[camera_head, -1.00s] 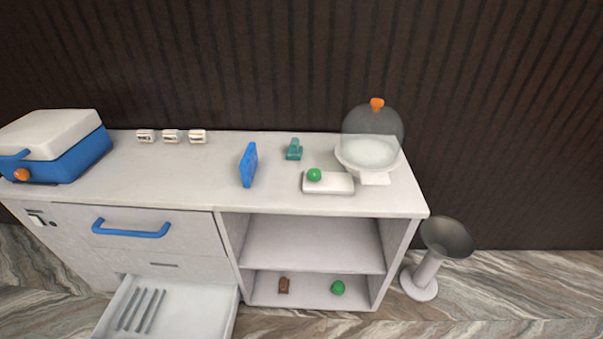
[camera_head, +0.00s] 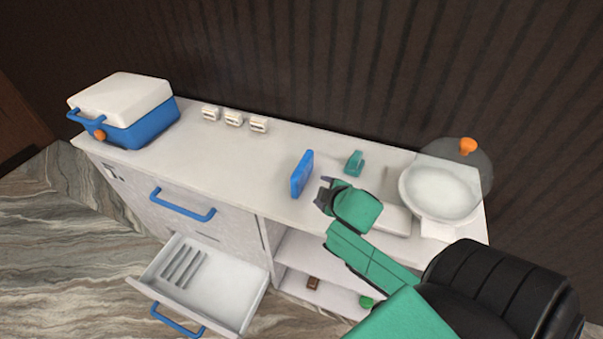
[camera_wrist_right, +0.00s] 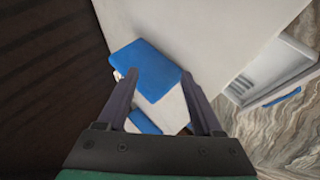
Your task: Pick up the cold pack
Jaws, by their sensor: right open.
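The blue cold pack (camera_head: 302,174) stands upright on the counter in the head view. My right gripper (camera_head: 322,193) is just to its right, with its fingers pointing toward it and a small gap between them. In the right wrist view the cold pack (camera_wrist_right: 146,68) lies ahead of the right gripper (camera_wrist_right: 158,80), whose two fingers are spread and empty. My left gripper is not in view.
A teal object (camera_head: 354,163) and a white bowl (camera_head: 438,195) with a clear dome are to the right. A drawer (camera_head: 205,275) is open below.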

